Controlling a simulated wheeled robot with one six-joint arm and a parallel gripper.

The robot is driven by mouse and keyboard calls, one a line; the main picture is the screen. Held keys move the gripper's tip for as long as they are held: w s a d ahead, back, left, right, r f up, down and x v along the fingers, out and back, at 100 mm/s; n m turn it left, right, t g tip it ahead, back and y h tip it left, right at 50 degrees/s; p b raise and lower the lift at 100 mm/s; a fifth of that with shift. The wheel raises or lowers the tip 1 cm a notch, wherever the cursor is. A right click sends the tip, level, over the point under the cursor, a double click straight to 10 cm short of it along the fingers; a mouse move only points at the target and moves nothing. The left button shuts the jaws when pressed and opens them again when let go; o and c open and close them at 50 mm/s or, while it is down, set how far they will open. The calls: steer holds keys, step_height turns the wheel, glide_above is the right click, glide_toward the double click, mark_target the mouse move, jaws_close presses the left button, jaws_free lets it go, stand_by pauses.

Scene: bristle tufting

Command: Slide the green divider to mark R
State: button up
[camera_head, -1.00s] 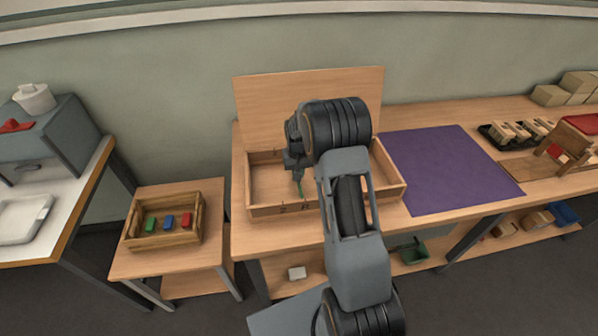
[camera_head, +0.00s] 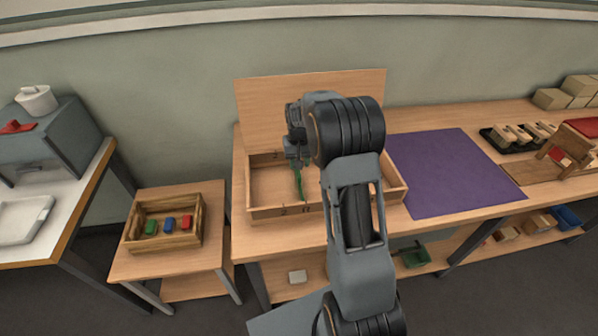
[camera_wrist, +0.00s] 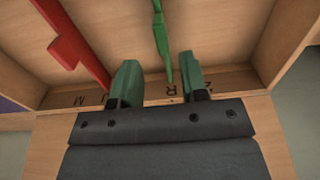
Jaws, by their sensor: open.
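The green divider (camera_head: 298,180) stands in the wooden drawer box (camera_head: 262,213), running front to back. My gripper (camera_wrist: 158,62) has green fingers spread apart, with a gap on both sides of the divider. In the head view my gripper (camera_head: 297,152) is above the divider, its fingertips unclear. A red divider (camera_wrist: 75,45) stands left of the green one in the wrist view. My arm hides part of the box in the head view.
A wooden back panel (camera_head: 260,110) rises behind the box. A purple mat (camera_head: 450,175) lies to its right. A crate (camera_head: 133,238) with coloured blocks stands on a side table to the left.

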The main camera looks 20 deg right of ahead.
mark_target(299, 173)
step_height(299, 173, up, 8)
steer(key=shift+f, duration=0.15)
stand_by(0.6)
